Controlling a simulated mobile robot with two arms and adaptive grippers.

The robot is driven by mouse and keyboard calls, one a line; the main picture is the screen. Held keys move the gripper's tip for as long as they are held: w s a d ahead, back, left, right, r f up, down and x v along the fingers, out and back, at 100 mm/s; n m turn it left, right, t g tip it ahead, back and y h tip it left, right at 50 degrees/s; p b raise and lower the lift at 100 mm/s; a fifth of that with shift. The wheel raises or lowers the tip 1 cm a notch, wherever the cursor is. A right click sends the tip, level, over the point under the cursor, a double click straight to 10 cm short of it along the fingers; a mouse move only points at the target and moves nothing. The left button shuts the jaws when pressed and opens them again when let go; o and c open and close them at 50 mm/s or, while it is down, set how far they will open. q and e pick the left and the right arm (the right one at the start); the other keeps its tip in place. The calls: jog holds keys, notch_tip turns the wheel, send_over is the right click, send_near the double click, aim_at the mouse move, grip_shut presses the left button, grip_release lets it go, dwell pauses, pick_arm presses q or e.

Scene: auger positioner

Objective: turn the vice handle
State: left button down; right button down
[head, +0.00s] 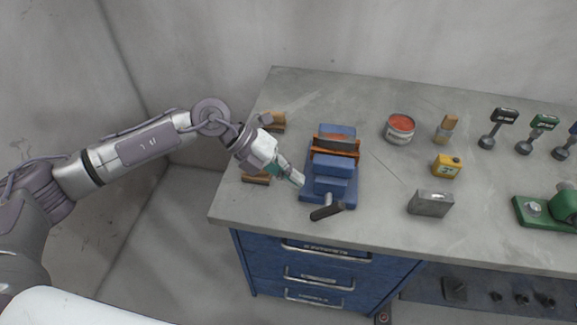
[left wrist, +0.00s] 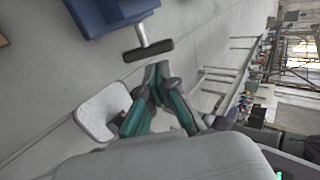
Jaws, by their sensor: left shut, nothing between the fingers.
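The blue vice (head: 333,170) with orange jaw parts stands near the front left of the grey workbench. Its handle (head: 326,212) is a dark bar on a short light shaft at the vice's front end, close to the bench's front edge. In the left wrist view the same handle (left wrist: 148,50) lies just beyond the fingertips, below the blue vice body (left wrist: 112,12). My left gripper (head: 300,181) is shut and empty, to the left of the vice's front part and up-left of the handle. In the left wrist view the gripper (left wrist: 158,68) appears apart from the handle. My right gripper is out of view.
Wooden blocks (head: 256,178) lie left of the vice. To its right are a red-topped can (head: 400,127), a brush (head: 446,128), a yellow box (head: 447,165), a grey metal block (head: 431,203) and a green machine (head: 547,208). Blue drawers (head: 318,272) stand below the bench (head: 385,227).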

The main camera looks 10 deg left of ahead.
aim_at(332, 206)
pick_arm(q)
jog(key=p+x, duration=0.3)
jog(key=x, duration=0.5)
jog(key=shift+d+f, duration=0.1)
jog(key=shift+d, duration=0.35)
jog(key=shift+d+f, duration=0.2)
jog(key=shift+f, duration=0.1)
jog(key=shift+s+d+f, duration=0.1)
jog(key=shift+d+f, duration=0.05)
jog(key=shift+d, duration=0.25)
jog(key=shift+s+a, duration=0.1)
jog(key=shift+s, duration=0.05)
jog(key=shift+f, duration=0.1)
